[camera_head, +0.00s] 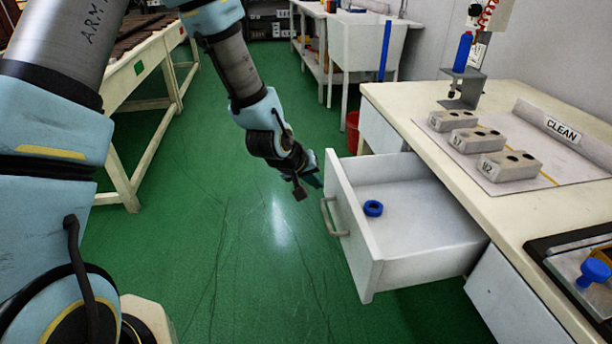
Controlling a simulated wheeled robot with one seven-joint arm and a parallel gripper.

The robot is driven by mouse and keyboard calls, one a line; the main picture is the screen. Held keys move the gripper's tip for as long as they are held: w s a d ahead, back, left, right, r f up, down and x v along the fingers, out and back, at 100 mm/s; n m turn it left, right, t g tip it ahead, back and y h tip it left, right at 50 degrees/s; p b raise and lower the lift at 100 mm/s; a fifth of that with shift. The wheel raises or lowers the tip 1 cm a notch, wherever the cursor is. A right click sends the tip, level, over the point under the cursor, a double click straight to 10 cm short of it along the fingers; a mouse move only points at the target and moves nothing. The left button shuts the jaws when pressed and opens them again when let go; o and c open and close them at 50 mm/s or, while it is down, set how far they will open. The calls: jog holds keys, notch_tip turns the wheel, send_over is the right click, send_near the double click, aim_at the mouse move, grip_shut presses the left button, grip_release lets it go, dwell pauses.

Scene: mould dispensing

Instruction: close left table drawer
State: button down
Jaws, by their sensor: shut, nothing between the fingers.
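The left table drawer (408,273) is white and pulled well out from the cream-topped table (548,223). Its metal handle (329,217) is on the front panel, facing left in the picture. A blue ring (373,208) lies on the drawer floor near the front panel. My gripper (308,184) is shut and empty. It hangs over the floor just left of the drawer's far front corner, a little above and beyond the handle. I cannot tell whether it touches the drawer.
Several grey mould blocks (509,166) stand on the table near a "CLEAN" sign (560,127). A dispenser stand with a blue bottle (462,52) is at the table's far end. A wooden-framed table (146,58) is at the left. The green floor (232,240) before the drawer is clear.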

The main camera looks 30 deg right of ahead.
jog(key=shift+s+d+r, duration=0.1)
jog(key=shift+s+d, duration=0.2)
jog(key=shift+d, duration=0.4)
jog(key=shift+s+d+r, duration=0.1)
jog(key=shift+s+d, duration=0.15)
jog(key=shift+d, duration=0.4)
